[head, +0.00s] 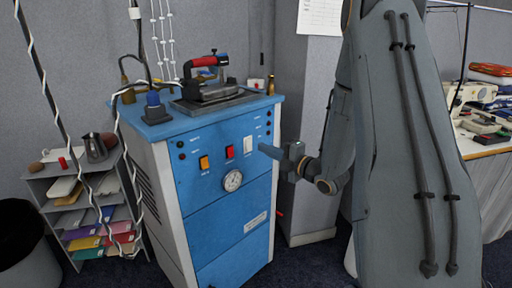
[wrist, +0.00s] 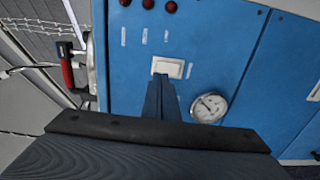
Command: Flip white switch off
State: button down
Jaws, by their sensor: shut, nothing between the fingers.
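The white switch (head: 247,144) sits on the front panel of the blue cabinet (head: 215,222), to the right of a red switch (head: 229,152) and an orange switch (head: 204,162). My gripper (head: 262,148) is shut and empty, its tips just right of the white switch in the head view. In the wrist view the white switch (wrist: 168,67) shows as a pale rocker just beyond the tips of my shut gripper (wrist: 160,78). I cannot tell whether the tips touch it. The red and orange switches do not show in the wrist view.
A round gauge (head: 233,180) is below the switches; it also shows in the wrist view (wrist: 209,107). An iron (head: 207,82) with a red handle rests on the cabinet top. A grey shelf (head: 85,195) stands left, a cluttered table (head: 485,145) right.

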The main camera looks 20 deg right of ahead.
jog(key=b+v, duration=0.1)
jog(key=v, duration=0.7)
jog(key=shift+s+r, duration=0.15)
jog(key=shift+s, duration=0.25)
jog(key=shift+d, duration=0.15)
notch_tip(320, 180, down, 5)
jog(key=s+a+m+g+h+p, duration=0.1)
jog(key=s+a+m+g+h, duration=0.15)
jog(key=m+g+h, duration=0.7)
jog(key=s+a+m+g, duration=0.2)
jog(key=s+a+m, duration=0.2)
jog(key=s, duration=0.3)
jog(key=s+a+r+m+g+y+p, duration=0.1)
jog(key=s+a+m+g, duration=0.1)
jog(key=s+a+m, duration=0.2)
jog(key=s+a+m+g+y, duration=0.1)
jog(key=s+a+m, duration=0.3)
jog(key=s, duration=0.6)
jog(key=shift+r+m+g, duration=0.3)
jog(key=shift+m+g, duration=0.45)
jog(key=shift+g, duration=0.1)
jog(key=shift+s+a, duration=0.1)
